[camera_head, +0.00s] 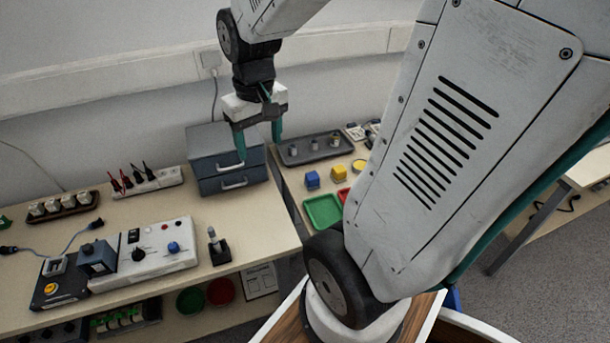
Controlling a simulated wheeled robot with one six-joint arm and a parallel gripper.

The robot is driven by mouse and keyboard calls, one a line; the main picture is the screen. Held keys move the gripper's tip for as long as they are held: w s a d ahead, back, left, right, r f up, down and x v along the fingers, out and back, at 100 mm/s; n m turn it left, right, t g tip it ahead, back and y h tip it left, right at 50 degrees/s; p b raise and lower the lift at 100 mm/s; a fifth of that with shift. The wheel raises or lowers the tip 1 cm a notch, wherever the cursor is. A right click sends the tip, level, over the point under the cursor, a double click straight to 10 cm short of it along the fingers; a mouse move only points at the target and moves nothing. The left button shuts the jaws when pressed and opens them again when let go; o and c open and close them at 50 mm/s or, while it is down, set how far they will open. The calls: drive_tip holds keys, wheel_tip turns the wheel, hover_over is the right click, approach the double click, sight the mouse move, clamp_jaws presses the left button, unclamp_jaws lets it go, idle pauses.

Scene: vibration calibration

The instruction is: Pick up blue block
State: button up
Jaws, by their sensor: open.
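The blue block (312,179) sits on the right-hand table, just left of a yellow block (339,173) and behind a green tray (323,211). My gripper (259,147) hangs at the upper middle with its teal fingers pointing down. It is open, with nothing between the fingers. In the picture it is up and to the left of the blue block, in front of the grey drawer unit. It appears raised above the table and apart from the block. The blue block is in plain sight.
The grey drawer unit (228,161) stands behind the gripper. A dark tray (314,148) with metal cylinders lies behind the blocks. A control box (145,253) and a small upright device (217,247) stand on the left table. A gap separates the tables.

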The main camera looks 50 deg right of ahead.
drive_tip(key=w+d+f+m, duration=0.2)
drive_tip(key=w+d+f, duration=0.1)
drive_tip(key=d+f, duration=0.75)
drive_tip(key=m, duration=0.1)
hover_over(312, 175)
drive_tip(key=a, duration=0.2)
drive_tip(key=shift+g, duration=0.4)
drive_tip(key=f, duration=0.7)
drive_tip(key=shift+s+d+f, duration=0.15)
drive_tip(key=shift+d+f, duration=0.05)
drive_tip(key=shift+f, duration=0.2)
drive_tip(key=shift+m, duration=0.3)
drive_tip(key=f, duration=0.3)
drive_tip(key=d+f, duration=0.1)
drive_tip(key=f, duration=0.4)
drive_tip(key=shift+d+f, duration=0.3)
drive_tip(key=shift+c, duration=0.3)
drive_tip(key=c, duration=1.1)
drive_tip(key=shift+r, duration=0.2)
